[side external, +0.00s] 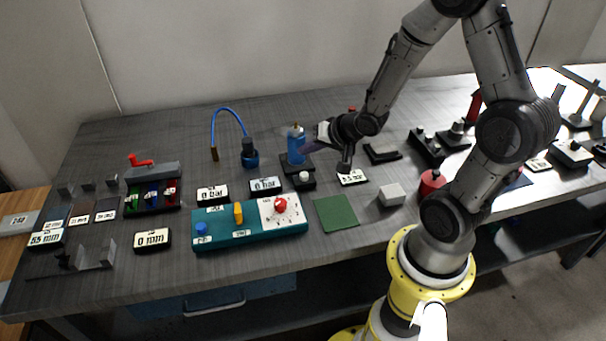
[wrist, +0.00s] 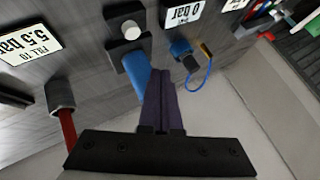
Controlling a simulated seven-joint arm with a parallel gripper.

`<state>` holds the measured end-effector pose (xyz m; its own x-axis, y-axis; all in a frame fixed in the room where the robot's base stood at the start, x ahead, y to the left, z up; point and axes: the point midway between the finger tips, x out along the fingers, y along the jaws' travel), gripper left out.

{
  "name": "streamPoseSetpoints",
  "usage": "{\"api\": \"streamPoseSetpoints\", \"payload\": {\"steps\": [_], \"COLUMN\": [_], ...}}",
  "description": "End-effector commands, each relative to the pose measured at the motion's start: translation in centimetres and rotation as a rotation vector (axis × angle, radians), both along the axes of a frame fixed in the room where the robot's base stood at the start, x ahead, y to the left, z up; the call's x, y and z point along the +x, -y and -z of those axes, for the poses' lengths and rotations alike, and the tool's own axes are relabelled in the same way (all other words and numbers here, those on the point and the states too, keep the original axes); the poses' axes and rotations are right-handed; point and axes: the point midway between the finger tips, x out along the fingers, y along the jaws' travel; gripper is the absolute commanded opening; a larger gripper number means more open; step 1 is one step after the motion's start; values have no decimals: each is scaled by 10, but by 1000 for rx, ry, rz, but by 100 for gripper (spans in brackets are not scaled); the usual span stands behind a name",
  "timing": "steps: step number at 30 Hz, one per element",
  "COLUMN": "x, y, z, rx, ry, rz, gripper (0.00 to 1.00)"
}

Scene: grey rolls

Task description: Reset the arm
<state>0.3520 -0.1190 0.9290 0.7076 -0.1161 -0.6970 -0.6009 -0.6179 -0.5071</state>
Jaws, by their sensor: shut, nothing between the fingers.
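My gripper (side external: 309,147) hangs over the back middle of the table, its purple fingers pointing left. In the wrist view the fingers (wrist: 161,76) are shut together with nothing between them. A blue cylinder (side external: 295,150) stands upright on a black base, right beside the fingertips in the side view. In the wrist view the blue cylinder (wrist: 134,64) is partly covered by the fingers. I cannot tell whether they touch it. My arm is bent, reaching up from its yellow base and down to the table.
A 5.5 bar display (side external: 352,178) lies below my gripper. A blue hose (side external: 214,127) arches at the left. A teal panel (side external: 235,238) with knobs, a green mat (side external: 336,213) and a white block (side external: 392,195) lie towards the front. Bare table shows at the back left.

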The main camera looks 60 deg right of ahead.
Motion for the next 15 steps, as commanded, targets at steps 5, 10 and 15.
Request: {"api": "streamPoseSetpoints", "payload": {"steps": [5,10,15], "x": [12,30,8], "y": [-14,-38,-66], "z": [-21,-91,-167], "rx": [-22,-82,-213], "ry": [49,185,216], "rz": [-47,-108,-187], "gripper": [0,0,0]}}
